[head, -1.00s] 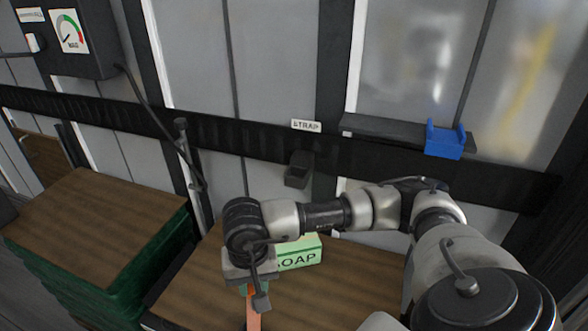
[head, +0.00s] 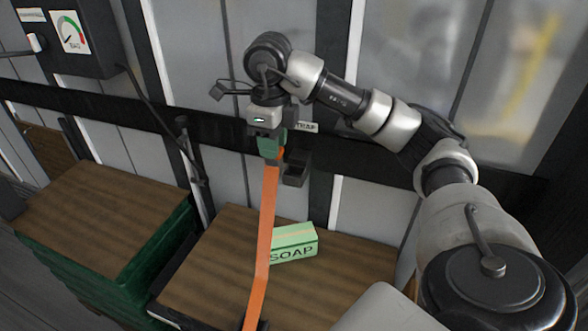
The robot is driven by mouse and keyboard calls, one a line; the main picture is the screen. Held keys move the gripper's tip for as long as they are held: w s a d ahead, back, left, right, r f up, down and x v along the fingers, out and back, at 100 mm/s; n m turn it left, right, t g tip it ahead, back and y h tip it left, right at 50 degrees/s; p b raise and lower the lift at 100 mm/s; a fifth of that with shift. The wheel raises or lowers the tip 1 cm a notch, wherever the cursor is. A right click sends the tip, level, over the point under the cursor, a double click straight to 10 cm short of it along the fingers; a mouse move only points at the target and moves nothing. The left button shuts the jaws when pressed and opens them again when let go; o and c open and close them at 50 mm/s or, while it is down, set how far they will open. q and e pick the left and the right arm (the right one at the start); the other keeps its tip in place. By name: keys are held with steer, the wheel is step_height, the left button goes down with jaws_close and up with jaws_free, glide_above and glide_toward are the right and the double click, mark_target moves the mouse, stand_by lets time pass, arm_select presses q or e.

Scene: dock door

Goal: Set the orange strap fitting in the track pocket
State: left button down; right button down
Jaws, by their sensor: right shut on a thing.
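My right gripper (head: 269,146) is shut on the top end of the orange strap fitting (head: 282,153), high in front of the wall track. An orange strap (head: 265,225) hangs from it down past the soap box to the front of the wooden top. The dark track pocket (head: 295,170) is on the wall under the STRAP label (head: 307,127), just right of and slightly below the gripper. The fitting is mostly hidden by the gripper, and I cannot tell whether it touches the pocket. My left gripper is not in view.
A green SOAP box (head: 293,243) sits on the wooden-topped crate (head: 200,275) behind the strap. A second wooden-topped green crate stack (head: 95,215) stands at left. A dark lever (head: 190,155) and a cable lie left of the gripper.

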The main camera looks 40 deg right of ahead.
steer(key=w+d+f+p, duration=0.1)
steer(key=d+f, duration=0.2)
steer(key=w+d+f+p, duration=0.1)
steer(key=w+d+f, duration=0.1)
steer(key=d+f, duration=0.2)
steer(key=w+d+f+p, duration=0.2)
steer(key=d+f, duration=0.1)
steer(key=shift+d+f, duration=0.2)
steer(key=shift+f, duration=0.25)
steer(key=shift+f, duration=0.1)
steer(key=c, duration=0.8)
jaws_free()
steer(key=shift+c, duration=0.2)
